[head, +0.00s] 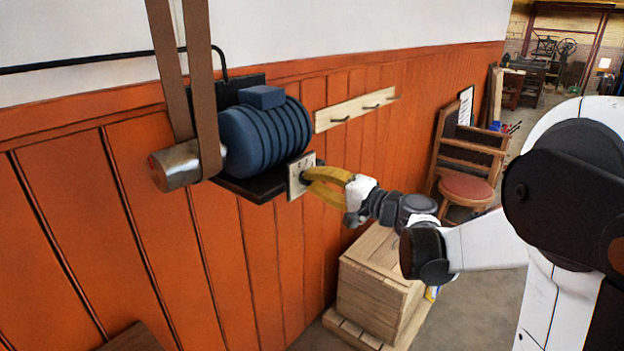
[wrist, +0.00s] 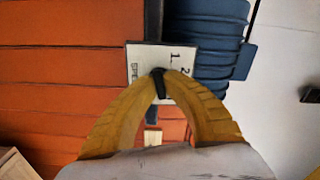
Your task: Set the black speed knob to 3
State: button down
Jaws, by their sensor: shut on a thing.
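The black speed knob (wrist: 159,88) shows in the wrist view as a dark bar between the tips of my two yellow fingers. My gripper (head: 310,178) is shut on it, with the fingertips at the plate. The knob sits on a cream dial plate (wrist: 139,57) with the figures 1 and 2 and part of the word "SPEED" readable. The rest of the scale is hidden by the fingers, and I cannot tell which figure the knob points to. In the head view the plate (head: 294,183) faces my arm, and the knob is hidden there.
A blue ribbed motor (head: 262,133) stands on a dark shelf on the orange panelled wall, with a brown belt (head: 205,95) round its metal pulley. A wooden peg rail (head: 354,108) is on the wall to the right. A wooden crate (head: 375,285) stands below my wrist.

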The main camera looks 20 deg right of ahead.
jog(key=m, duration=0.6)
jog(key=shift+m, duration=0.3)
dwell(0.4)
jog(key=c, duration=1.5)
grip_release()
jog(key=v, duration=1.2)
